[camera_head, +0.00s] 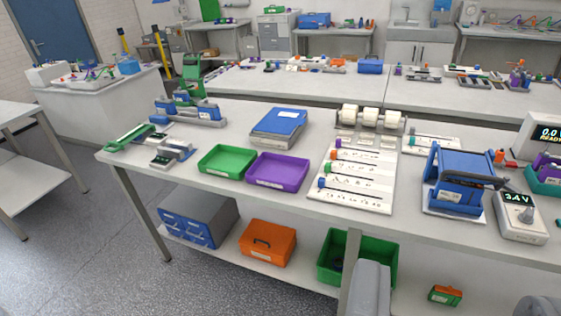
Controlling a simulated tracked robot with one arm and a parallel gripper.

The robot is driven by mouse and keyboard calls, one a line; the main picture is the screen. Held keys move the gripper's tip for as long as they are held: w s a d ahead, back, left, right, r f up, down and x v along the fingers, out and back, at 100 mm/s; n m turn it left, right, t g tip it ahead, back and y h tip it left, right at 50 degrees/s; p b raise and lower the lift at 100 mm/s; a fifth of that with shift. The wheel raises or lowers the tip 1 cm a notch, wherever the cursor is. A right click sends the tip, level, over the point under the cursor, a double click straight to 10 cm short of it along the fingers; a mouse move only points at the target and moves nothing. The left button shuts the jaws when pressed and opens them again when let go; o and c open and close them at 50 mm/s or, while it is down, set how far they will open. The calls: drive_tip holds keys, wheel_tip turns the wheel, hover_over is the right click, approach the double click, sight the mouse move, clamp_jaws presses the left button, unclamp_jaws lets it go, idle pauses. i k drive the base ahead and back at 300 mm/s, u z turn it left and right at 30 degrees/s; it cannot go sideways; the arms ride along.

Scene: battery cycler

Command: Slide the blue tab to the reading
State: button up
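The blue tab (321,183) sits at the left end of the lowest slot on a white slider board (372,196), which lies on the front bench. Purple (338,143), orange (333,154) and green (328,168) tabs stand in the slots above it, also toward the left. The scale markings are too small to read. A white handheld meter (522,222) at the right shows what looks like 3.4 V on its green display (516,198). My gripper's fingers cannot be made out. Grey parts, likely mine, show at the bottom edge, well below the board.
A green tray (227,172) and a purple tray (277,183) lie left of the board. A blue clamp-like device (460,182) stands between board and meter. White rolls (370,116) stand behind the board. A boxed display (543,134) at far right reads roughly "0.0 READY".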

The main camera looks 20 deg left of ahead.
sight(321, 181)
drive_tip(key=u, duration=0.1)
drive_tip(key=i, duration=1.7)
drive_tip(key=z, duration=0.65)
